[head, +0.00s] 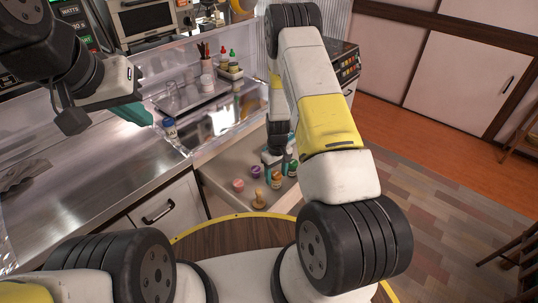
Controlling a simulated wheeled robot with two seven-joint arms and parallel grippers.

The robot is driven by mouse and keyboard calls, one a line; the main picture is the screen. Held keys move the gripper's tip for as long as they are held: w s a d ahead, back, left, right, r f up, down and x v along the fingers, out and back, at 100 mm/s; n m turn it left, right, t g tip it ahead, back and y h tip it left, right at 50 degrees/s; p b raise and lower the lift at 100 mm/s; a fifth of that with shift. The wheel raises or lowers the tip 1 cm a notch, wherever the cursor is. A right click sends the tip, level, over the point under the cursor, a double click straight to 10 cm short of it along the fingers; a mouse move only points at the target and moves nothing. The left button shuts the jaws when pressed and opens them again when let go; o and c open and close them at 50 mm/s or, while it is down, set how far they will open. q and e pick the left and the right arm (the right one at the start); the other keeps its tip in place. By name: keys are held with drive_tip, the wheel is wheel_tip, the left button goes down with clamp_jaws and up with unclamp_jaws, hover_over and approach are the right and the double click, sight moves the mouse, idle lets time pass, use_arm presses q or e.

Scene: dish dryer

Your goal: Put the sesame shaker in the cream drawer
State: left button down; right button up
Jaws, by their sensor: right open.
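The cream drawer (226,178) is pulled open below the counter. Several small items are in it: a pink one (238,185), a dark pink one (256,171), a tan wooden-looking one (259,199) and a bottle with an orange label (276,180). My right gripper (279,164) points down into the drawer, open, close to the bottles; my arm partly hides this area. I cannot tell which item is the sesame shaker.
A clear-walled dish dryer with a tray (190,97) stands behind the drawer. Squeeze bottles (228,66) and a utensil holder (206,67) are at its back. The steel counter (90,165) at the left is mostly bare.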

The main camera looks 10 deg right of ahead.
drive_tip(key=s+a+r+m+t+y, duration=0.1)
drive_tip(key=s+r, duration=0.2)
drive_tip(key=r, duration=1.4)
drive_tip(key=s+a+r+m+t+y, duration=0.1)
drive_tip(key=s+r+t, duration=0.15)
drive_tip(key=r, duration=1.45)
drive_tip(key=s+r+m+t, duration=0.1)
drive_tip(key=s+r, duration=0.5)
drive_tip(key=s, duration=0.3)
drive_tip(key=s+r+m+t, duration=0.1)
drive_tip(key=s+r, duration=0.6)
drive_tip(key=s, duration=0.3)
drive_tip(key=shift+r+t, duration=0.3)
drive_tip(key=shift+t, duration=0.05)
